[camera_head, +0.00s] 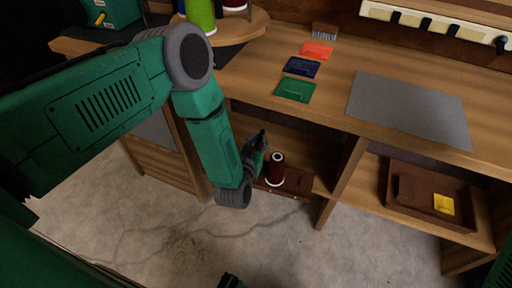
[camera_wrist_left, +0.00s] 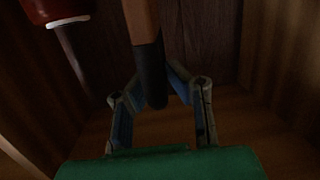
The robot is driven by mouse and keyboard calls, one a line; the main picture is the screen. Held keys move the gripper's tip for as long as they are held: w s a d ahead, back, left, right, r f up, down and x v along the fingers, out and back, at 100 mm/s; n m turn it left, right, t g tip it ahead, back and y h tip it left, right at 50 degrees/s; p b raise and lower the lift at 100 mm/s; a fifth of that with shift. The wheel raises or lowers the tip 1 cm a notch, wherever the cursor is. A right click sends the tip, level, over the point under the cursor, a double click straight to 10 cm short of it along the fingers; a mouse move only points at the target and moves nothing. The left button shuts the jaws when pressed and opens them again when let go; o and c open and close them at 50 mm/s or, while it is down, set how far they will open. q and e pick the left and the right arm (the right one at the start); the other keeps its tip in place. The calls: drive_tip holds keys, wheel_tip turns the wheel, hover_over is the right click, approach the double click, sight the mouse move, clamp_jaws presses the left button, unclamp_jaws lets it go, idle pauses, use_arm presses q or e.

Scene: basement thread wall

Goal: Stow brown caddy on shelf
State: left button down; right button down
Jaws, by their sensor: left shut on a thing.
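The brown caddy (camera_head: 297,187) sits low in the left bay of the bench, with a dark red thread spool (camera_head: 276,169) upright on or in it. My left gripper (camera_head: 261,143) reaches into this bay, just behind and above the spool. In the left wrist view, the gripper (camera_wrist_left: 158,98) has its fingers on both sides of a brown bar with a dark end (camera_wrist_left: 150,72), which looks like the caddy's handle. The spool (camera_wrist_left: 58,8) shows at the upper left there. My arm hides part of the caddy.
An upright divider (camera_head: 342,178) separates this bay from the right one, where a brown tray (camera_head: 402,205) holds a yellow card (camera_head: 443,204). The benchtop above carries a grey mat (camera_head: 410,108) and red, blue and green packets (camera_head: 295,90). Open concrete floor lies in front.

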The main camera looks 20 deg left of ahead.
use_arm(q)
drive_tip(key=w+f+b, duration=0.1)
drive_tip(key=w+b, duration=0.5)
drive_tip(key=w, duration=0.3)
drive_tip(key=shift+d+f, duration=0.15)
idle(0.4)
drive_tip(key=c, duration=1.5)
unclamp_jaws()
drive_tip(key=shift+o, duration=0.2)
drive_tip(key=shift+s+f, duration=0.15)
drive_tip(key=shift+s, duration=0.05)
